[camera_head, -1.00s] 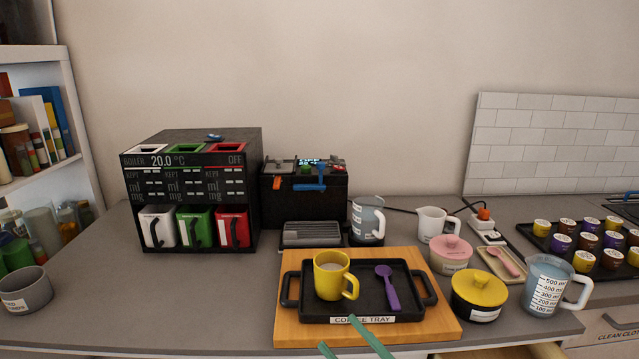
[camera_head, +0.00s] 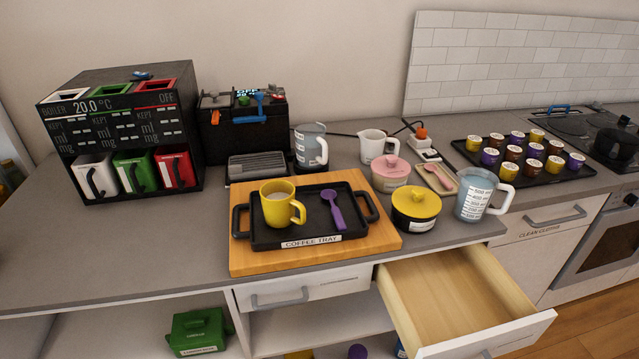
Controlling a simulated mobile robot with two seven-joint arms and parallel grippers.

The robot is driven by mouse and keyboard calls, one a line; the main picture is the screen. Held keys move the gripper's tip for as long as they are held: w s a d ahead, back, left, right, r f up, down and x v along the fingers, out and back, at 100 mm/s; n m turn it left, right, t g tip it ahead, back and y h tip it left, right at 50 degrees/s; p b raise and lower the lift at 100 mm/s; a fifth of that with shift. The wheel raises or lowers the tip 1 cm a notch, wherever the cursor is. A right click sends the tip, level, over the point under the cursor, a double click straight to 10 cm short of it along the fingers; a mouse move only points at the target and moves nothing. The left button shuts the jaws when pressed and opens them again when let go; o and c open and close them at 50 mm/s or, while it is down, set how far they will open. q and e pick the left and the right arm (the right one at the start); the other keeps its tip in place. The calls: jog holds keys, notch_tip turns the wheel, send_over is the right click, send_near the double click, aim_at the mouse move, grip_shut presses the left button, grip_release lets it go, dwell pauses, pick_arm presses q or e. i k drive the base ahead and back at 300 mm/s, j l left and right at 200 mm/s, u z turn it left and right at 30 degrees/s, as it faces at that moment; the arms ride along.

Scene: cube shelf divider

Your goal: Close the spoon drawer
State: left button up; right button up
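The open drawer (camera_head: 452,292) stands pulled out below the counter at the lower right. Its inside is pale wood and looks empty, and its white front panel (camera_head: 498,338) faces down and right. I cannot read a spoon label on it. A purple spoon (camera_head: 334,209) lies on the black coffee tray (camera_head: 268,242), beside a yellow mug (camera_head: 282,206). Neither of my grippers shows in the head view now.
A wooden board (camera_head: 390,245), yellow-lidded pot (camera_head: 416,206) and measuring jug (camera_head: 481,195) stand near the counter's front edge.

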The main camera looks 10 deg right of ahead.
aim_at(461, 302)
jog(key=z, duration=1.55)
jog(key=k+l, duration=0.15)
jog(key=l, duration=0.25)
jog(key=k+l+z, duration=0.1)
jog(key=l, duration=0.3)
